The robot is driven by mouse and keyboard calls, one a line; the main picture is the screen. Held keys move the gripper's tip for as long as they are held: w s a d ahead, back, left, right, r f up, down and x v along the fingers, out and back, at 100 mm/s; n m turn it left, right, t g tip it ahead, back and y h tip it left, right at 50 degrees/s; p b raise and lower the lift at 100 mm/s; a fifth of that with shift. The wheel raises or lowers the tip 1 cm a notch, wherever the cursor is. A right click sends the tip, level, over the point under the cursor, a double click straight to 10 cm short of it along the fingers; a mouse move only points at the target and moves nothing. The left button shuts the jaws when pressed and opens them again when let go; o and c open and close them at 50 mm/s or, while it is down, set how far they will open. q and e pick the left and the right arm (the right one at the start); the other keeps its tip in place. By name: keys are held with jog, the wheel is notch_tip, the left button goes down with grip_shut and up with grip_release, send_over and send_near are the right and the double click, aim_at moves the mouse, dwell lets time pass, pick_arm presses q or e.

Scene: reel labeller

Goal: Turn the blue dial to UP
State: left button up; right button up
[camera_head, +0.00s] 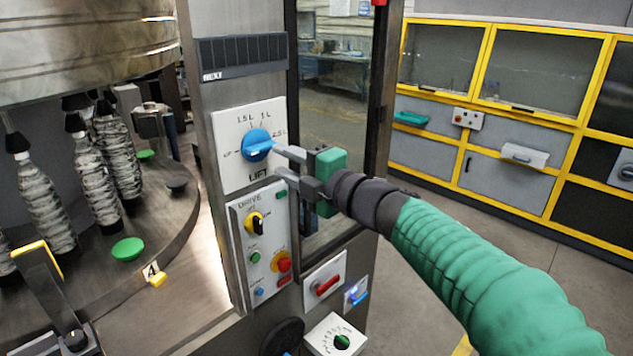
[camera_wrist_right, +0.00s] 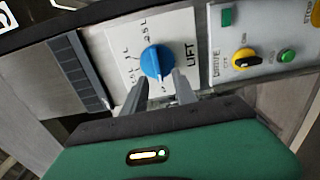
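The blue dial (camera_head: 257,145) labelled LIFT sits on a white plate on the machine's column. Marks such as 1.5 L and 1 L run around its top, and a small label at its left is hard to read. The dial also shows in the right wrist view (camera_wrist_right: 152,60). My right gripper (camera_head: 277,160) is open, just right of the dial in the head view. In the wrist view its two fingers (camera_wrist_right: 160,84) point at the dial from either side of its lower part, apart from each other. I cannot tell whether they touch it. My left gripper is not in view.
Below is the DRIVE panel (camera_head: 240,225) with a yellow-black switch (camera_head: 254,222) and a red knob (camera_head: 284,262). A red-handled switch (camera_head: 327,285) and a green dial (camera_head: 341,341) sit lower. Bottles (camera_head: 95,175) stand on the carousel at left. Yellow-framed cabinets (camera_head: 520,110) stand behind.

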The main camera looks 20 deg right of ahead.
jog(key=v, duration=1.1)
jog(key=shift+b, duration=0.45)
